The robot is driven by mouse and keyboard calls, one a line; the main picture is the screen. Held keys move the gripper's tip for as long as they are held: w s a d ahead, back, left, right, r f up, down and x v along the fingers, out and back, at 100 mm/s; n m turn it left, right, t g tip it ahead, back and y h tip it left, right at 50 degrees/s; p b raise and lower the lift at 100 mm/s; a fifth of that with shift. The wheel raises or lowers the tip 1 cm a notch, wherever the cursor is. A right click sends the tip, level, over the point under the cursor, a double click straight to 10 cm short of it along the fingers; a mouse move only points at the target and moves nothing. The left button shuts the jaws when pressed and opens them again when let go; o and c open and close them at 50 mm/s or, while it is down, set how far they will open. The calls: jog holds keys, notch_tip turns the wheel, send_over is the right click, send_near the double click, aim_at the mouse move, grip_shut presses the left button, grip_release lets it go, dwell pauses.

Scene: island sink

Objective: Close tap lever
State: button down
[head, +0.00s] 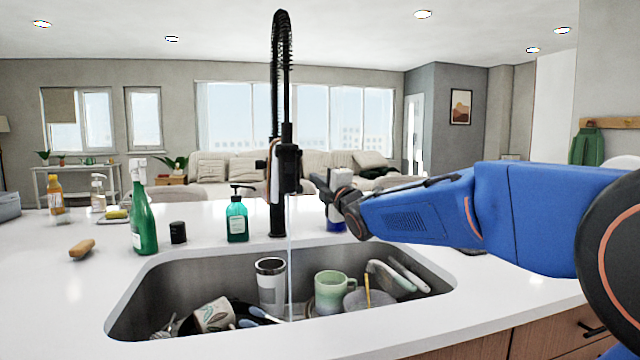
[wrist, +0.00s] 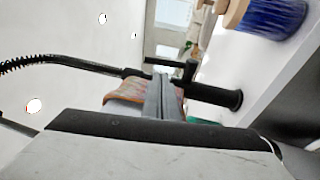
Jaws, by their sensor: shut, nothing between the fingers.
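The black tap (head: 283,165) stands behind the sink with a tall spring neck. A thin stream of water (head: 290,255) falls from it into the basin. My gripper (head: 322,190) is shut and empty, just right of the tap body at about the height of its spray head. In the wrist view the shut fingers (wrist: 165,98) point toward the tap (wrist: 215,95), which lies sideways there. A short dark piece (wrist: 190,70), perhaps the tap lever, shows close to the fingertips. Whether they touch it I cannot tell. In the head view my gripper and the tap obscure the lever.
The sink (head: 140,300) holds a tumbler (head: 270,285), a green mug (head: 333,292) and other dishes. A teal soap bottle (head: 237,218) and a green bottle (head: 143,220) stand left of the tap. A blue-bristled brush (wrist: 270,15) is near my gripper. The counter's front left is clear.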

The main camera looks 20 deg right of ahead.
aim_at(299, 168)
jog(key=x, duration=0.8)
jog(key=shift+w+r, duration=0.1)
jog(key=shift+w, duration=0.25)
jog(key=shift+w+a+r, duration=0.1)
jog(key=shift+w+a, duration=0.05)
jog(key=shift+w, duration=0.25)
jog(key=shift+w+r, duration=0.55)
jog(key=shift+w, duration=0.15)
jog(key=shift+s, duration=0.1)
